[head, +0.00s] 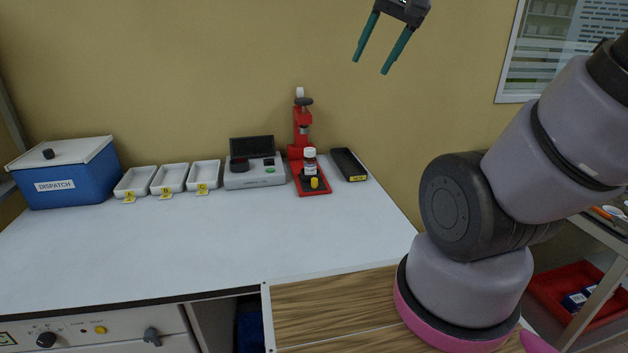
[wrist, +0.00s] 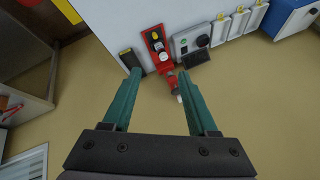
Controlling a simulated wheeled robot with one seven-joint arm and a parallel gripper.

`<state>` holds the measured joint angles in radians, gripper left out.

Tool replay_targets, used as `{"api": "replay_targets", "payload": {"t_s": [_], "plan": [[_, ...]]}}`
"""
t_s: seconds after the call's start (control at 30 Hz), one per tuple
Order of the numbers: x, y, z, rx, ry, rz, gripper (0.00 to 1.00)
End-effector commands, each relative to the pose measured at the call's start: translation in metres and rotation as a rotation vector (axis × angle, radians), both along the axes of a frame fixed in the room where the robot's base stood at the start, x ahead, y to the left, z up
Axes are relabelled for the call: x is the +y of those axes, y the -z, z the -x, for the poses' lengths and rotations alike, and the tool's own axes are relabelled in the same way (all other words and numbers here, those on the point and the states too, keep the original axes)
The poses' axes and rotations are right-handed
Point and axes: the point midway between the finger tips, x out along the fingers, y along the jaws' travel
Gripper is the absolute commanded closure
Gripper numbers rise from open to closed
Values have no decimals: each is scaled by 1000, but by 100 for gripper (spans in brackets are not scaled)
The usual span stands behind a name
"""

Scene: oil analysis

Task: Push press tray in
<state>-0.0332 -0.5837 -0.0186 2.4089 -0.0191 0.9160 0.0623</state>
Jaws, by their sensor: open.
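The red press (head: 302,130) stands upright at the back of the white bench, right of the grey analyser. Nothing touches the press.
A black tray (head: 349,164) lies right of the press. Left of it are the grey analyser (head: 254,170), three white trays (head: 172,178) tagged A, B and C, and a blue DISPATCH box (head: 65,175). The front of the bench (head: 190,245) is clear.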

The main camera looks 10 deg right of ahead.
Motion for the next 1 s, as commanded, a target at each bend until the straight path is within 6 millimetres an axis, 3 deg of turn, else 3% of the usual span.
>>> {"api": "replay_targets", "payload": {"t_s": [0.03, 0.27, 0.47, 0.6, 0.8, 1.0], "plan": [[2, 5, -19, 40, 8, -5, 41], [10, 37, -101, 191, 69, -18, 41], [22, 90, -169, 317, 127, -3, 41], [33, 141, -210, 400, 168, 24, 41], [48, 223, -254, 502, 223, 76, 41], [56, 280, -274, 556, 257, 119, 41]]}}
